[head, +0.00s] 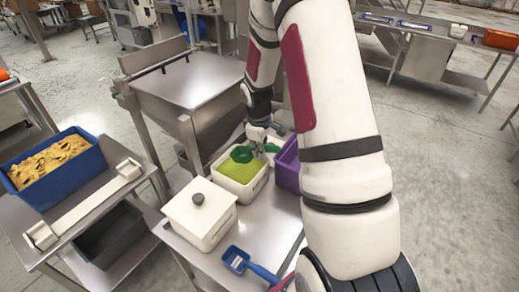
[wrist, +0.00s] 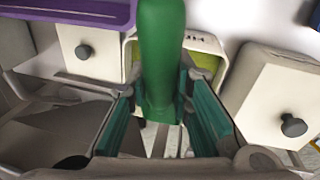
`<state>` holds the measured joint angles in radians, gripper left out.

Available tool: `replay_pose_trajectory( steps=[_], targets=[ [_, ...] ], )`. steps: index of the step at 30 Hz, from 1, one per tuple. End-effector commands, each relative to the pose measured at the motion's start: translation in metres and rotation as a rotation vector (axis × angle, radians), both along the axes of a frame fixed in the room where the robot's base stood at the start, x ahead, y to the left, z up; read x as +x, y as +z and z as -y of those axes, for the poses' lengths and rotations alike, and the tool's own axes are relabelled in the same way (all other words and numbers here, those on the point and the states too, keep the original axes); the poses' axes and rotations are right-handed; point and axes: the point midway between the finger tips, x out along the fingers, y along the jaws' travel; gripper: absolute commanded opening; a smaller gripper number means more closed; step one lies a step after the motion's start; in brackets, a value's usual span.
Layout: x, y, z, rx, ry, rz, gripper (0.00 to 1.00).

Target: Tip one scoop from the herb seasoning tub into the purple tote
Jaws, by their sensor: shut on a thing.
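The herb seasoning tub, a white open tub (head: 246,192) with yellow-green contents, stands on the steel table. My gripper (head: 264,148) is at its far right side, shut on the green handle of a scoop. The scoop's green bowl (head: 241,154) is over the far part of the tub; I cannot tell whether it touches the contents. In the wrist view the green handle (wrist: 162,55) stands between the teal finger pads and hides much of the tub (wrist: 212,62). The purple tote (head: 287,168) is right of the tub, partly hidden by my arm; its rim shows in the wrist view (wrist: 75,12).
A white lidded tub (head: 200,215) with a dark knob stands in front of the seasoning tub. A blue scoop (head: 248,264) lies at the table's near edge. A blue bin (head: 88,172) of yellow contents is on the left table. The wrist view shows two lidded tubs.

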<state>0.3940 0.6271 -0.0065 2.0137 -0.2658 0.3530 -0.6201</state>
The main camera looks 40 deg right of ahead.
Motion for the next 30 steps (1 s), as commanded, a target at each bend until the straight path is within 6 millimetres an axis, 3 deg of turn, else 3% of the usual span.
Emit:
replay_pose_trajectory(
  steps=[21, 30],
  targets=[
    [0.020, -0.003, -0.007, -0.103, 0.002, -0.243, 0.00],
    [0.021, -0.030, -0.008, -0.100, 0.000, -0.243, 0.00]
  ],
)
